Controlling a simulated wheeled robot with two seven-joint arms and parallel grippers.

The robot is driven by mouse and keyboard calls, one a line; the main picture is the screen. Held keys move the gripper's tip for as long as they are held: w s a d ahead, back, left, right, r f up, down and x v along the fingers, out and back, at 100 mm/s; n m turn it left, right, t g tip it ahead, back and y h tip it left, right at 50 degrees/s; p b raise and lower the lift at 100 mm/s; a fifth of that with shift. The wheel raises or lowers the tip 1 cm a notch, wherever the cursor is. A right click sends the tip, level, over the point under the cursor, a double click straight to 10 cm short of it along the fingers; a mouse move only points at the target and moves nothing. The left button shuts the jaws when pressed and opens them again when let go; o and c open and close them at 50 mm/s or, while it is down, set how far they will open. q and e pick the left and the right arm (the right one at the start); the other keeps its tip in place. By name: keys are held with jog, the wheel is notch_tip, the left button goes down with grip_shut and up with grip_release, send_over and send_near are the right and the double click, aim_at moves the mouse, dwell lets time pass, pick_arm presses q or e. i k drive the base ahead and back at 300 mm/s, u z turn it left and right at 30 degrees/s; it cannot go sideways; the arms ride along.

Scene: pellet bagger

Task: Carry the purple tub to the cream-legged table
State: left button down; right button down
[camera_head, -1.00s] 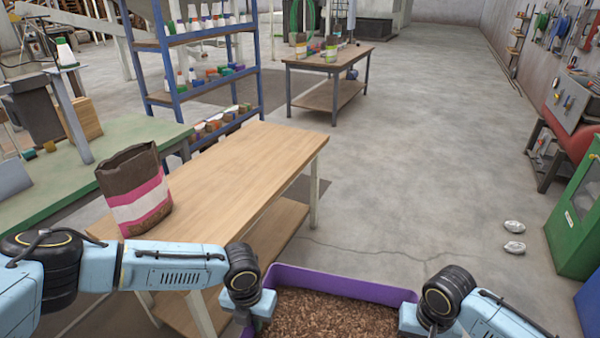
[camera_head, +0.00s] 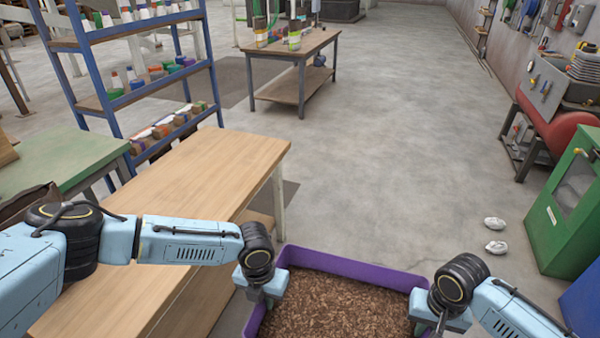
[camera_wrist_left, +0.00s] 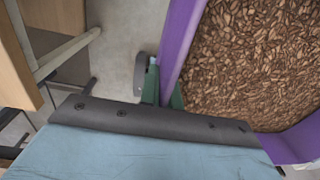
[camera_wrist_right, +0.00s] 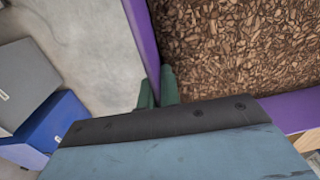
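The purple tub (camera_head: 350,267) is full of brown chips and sits low in front of me in the head view, off the floor. My left gripper (camera_head: 262,293) is shut on its left wall. In the left wrist view the green fingers (camera_wrist_left: 162,88) straddle the purple wall (camera_wrist_left: 183,35). My right gripper (camera_head: 430,312) is shut on the right wall; its fingers (camera_wrist_right: 157,88) show against the purple wall (camera_wrist_right: 143,35) in the right wrist view. The cream-legged table (camera_head: 215,165) has a light wooden top and stands left of the tub, partly hidden by my left arm.
A blue shelf (camera_head: 98,106) and green bench (camera_head: 68,160) stand beyond the table. A grey-legged table (camera_head: 292,52) with bags is farther back. A green cabinet (camera_head: 562,225) and two pale lumps (camera_head: 495,235) are at right. The middle floor is clear.

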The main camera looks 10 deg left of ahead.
aim_at(171, 199)
jog(key=u, duration=0.1)
jog(key=i, duration=1.95)
jog(key=u, duration=1)
jog(key=i, duration=0.55)
jog(key=u, duration=1.2)
jog(key=i, duration=0.6)
jog(key=u, duration=0.6)
